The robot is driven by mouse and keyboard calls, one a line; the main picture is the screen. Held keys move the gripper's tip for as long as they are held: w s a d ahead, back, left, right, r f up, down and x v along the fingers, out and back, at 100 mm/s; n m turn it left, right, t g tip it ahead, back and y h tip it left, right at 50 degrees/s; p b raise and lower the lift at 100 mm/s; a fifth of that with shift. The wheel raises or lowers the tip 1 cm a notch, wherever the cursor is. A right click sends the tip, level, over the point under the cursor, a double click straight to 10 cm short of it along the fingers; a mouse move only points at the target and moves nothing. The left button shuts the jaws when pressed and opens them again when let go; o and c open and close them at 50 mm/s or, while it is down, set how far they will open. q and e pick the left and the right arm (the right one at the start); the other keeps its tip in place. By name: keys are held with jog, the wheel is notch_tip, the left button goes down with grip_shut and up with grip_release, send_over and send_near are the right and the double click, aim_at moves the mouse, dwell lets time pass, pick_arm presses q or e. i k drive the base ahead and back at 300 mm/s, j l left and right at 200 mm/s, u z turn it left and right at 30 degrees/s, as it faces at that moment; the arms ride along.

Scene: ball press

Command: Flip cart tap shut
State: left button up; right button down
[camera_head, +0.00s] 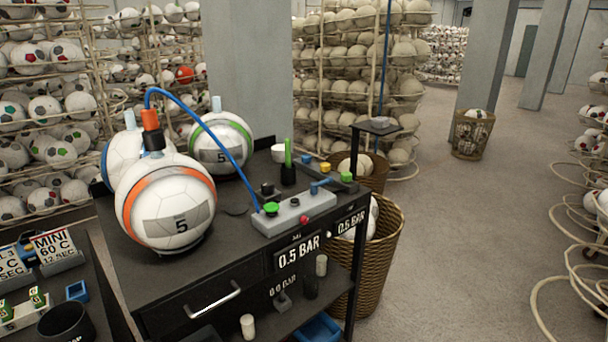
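A dark cart (130,262) stands in the middle of the view. A grey box (292,216) sits at its right front edge, with a green knob (271,208) and a red button (304,219). A small blue lever (319,185), which looks like the tap handle, shows at the box's right end. I cannot tell whether it stands open or shut. A blue hose (222,140) runs from the box to an orange and black fitting (152,130) on top of an orange-banded ball marked 5 (165,205). Neither gripper is in view.
A green-banded ball (221,142) and another white ball stand behind on the cart. A thin post with a small black plate (378,126) rises at the right. A wicker basket (375,265) stands beside the cart. The floor (470,240) farther right is clear.

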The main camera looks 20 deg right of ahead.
aim_at(314, 185)
jog(key=i+l, duration=0.1)
jog(key=l, duration=0.8)
jog(key=i+l+z, duration=0.1)
jog(key=l, duration=0.4)
jog(key=i+l, duration=0.1)
jog(key=l, duration=0.35)
jog(key=i+l, duration=0.1)
jog(key=l, duration=0.35)
jog(key=i+l+z, duration=0.1)
jog(key=l, duration=0.35)
jog(key=i+l, duration=0.1)
jog(key=l, duration=0.35)
